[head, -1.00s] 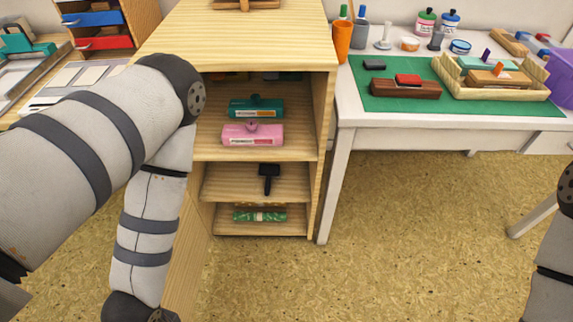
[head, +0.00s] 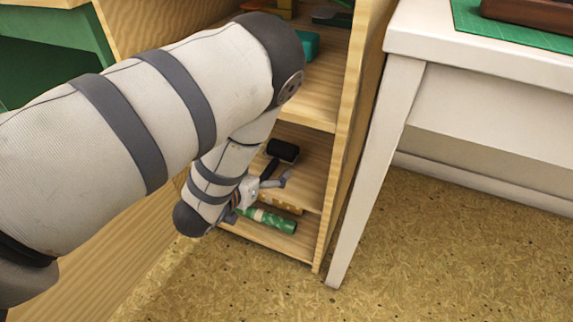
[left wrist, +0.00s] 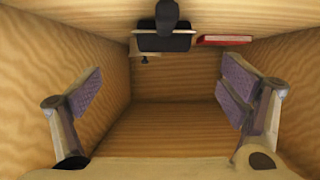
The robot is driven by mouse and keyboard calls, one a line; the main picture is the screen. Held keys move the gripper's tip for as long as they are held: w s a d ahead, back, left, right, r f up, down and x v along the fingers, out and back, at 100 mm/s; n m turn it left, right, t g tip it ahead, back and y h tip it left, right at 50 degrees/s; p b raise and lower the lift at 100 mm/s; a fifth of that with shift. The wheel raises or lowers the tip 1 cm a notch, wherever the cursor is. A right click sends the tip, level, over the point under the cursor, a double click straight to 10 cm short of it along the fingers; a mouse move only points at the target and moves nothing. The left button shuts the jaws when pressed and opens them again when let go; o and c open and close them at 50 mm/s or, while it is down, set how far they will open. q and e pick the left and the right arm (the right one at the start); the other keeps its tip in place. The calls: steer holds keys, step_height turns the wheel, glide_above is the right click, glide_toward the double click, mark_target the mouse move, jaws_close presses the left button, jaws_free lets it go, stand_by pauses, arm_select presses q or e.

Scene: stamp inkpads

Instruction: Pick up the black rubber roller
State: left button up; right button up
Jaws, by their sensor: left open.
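The black rubber roller (head: 283,150) lies on a middle shelf of the wooden cabinet, its dark handle pointing toward the front. In the left wrist view a black roller-shaped thing (left wrist: 166,42) with a dark handle shows at the top centre, beyond and between the fingers. My left gripper (head: 268,186) is at the front of that shelf, just below and in front of the roller's handle, partly hidden by my arm. Its fingers are spread wide with nothing between them, as the left wrist view (left wrist: 161,91) shows. My right gripper is in no view.
The cabinet's right side wall (head: 345,150) stands close by. A white table (head: 480,50) is at the right. The floor in front is clear.

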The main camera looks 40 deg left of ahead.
mark_target(280, 151)
arm_select(q)
steer(key=b+x, duration=0.1)
steer(key=x, duration=0.2)
steer(key=b+x, duration=0.2)
steer(key=x, duration=0.1)
steer(key=b+x, duration=0.1)
steer(key=x, duration=0.2)
steer(key=shift+a+f+b, duration=0.3)
steer(key=shift+w, duration=0.35)
steer(key=shift+a+r, duration=0.1)
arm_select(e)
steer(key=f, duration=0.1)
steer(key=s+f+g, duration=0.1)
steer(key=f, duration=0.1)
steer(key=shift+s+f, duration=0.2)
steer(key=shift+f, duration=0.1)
arm_select(q)
steer(key=c, duration=1.3)
